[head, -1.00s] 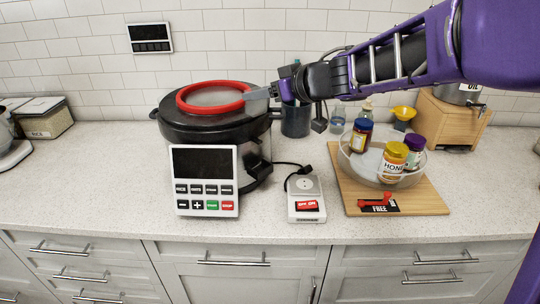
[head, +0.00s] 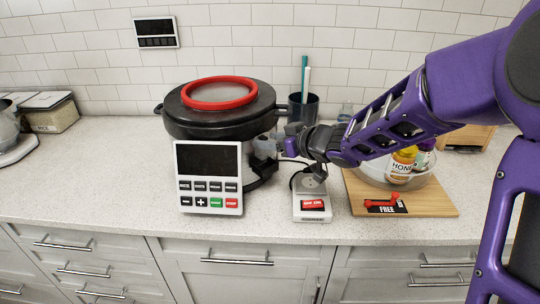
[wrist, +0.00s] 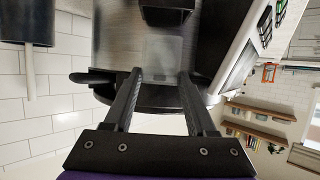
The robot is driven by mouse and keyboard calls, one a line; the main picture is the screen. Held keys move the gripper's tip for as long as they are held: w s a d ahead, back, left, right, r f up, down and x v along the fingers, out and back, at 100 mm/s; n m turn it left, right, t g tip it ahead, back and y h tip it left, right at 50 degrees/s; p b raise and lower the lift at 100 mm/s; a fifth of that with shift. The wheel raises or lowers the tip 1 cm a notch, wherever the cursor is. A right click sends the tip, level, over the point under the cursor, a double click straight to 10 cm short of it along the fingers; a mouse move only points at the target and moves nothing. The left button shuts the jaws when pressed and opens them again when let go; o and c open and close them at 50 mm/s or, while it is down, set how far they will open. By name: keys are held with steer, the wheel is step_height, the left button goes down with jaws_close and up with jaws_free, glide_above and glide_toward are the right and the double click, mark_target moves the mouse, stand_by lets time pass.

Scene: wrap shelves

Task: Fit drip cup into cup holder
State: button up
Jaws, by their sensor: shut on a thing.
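The drip cup (head: 265,147) is a small clear, greyish cup at the right side of the black cooker (head: 190,122), below its rim. My gripper (head: 282,146) reaches in from the right and is shut on it. In the wrist view the see-through cup (wrist: 160,52) shows between the two dark fingers (wrist: 160,78), in front of the cooker's side wall. A black block (wrist: 167,12) on that wall, possibly the cup holder, sits just past the cup. I cannot tell whether cup and holder touch.
A red ring (head: 219,105) lies on the cooker's lid. A control panel (head: 208,178) stands in front. A small white switch box (head: 312,207) is below my gripper. A dark utensil cup (head: 303,108) stands behind. A wooden board (head: 425,199) with a clear jar bowl is at right.

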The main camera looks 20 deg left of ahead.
mark_target(269, 153)
step_height(269, 153, down, 4)
steer(key=shift+f+b, duration=0.1)
steer(key=shift+b, duration=0.4)
steer(key=shift+f, duration=0.15)
steer(key=o, duration=1.3)
steer(key=shift+d+r, duration=0.2)
steer(key=shift+r, duration=0.15)
steer(key=p+v, duration=0.2)
steer(key=v, duration=0.9)
steer(key=shift+s+d+r, duration=0.1)
steer(key=shift+s+d, duration=0.05)
steer(key=shift+d, duration=0.05)
